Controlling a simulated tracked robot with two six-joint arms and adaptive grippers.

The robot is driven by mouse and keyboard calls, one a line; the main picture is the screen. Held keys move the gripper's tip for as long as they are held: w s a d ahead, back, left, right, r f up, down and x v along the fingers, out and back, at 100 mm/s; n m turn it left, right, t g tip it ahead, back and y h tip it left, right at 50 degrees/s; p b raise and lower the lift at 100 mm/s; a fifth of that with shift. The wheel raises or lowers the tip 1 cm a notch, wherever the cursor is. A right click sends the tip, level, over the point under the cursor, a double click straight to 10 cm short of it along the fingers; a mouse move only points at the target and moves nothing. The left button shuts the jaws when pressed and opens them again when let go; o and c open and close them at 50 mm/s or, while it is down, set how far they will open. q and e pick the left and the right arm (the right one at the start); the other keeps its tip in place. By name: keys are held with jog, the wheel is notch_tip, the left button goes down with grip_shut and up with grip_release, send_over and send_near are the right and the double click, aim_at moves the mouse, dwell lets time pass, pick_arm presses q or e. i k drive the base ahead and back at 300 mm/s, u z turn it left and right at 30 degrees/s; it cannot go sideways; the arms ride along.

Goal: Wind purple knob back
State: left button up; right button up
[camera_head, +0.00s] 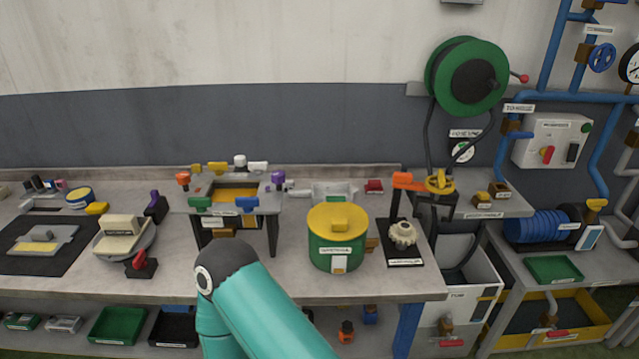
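A purple knob (278,177) sticks up at the right back corner of a small grey fixture frame (268,205) on the bench. A second purple piece (154,198), on a dark block, stands further left beside the round turntable (125,240). I cannot tell which of the two the task means. One of my teal arms rises from the bottom edge in front of the bench, with a dark joint at its top. Neither of my grippers shows.
The frame also carries orange, yellow, white, green and blue knobs. A green pot with a yellow lid (336,236) stands to its right, then a gear on a black stand (402,235). A red-handled block (141,264) sits by the turntable. My arm covers part of the bench front.

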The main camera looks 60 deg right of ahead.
aim_at(278, 177)
jog(key=z, duration=0.05)
jog(key=k, duration=0.65)
jog(key=z, duration=0.6)
jog(key=i, duration=0.55)
jog(key=z, duration=0.05)
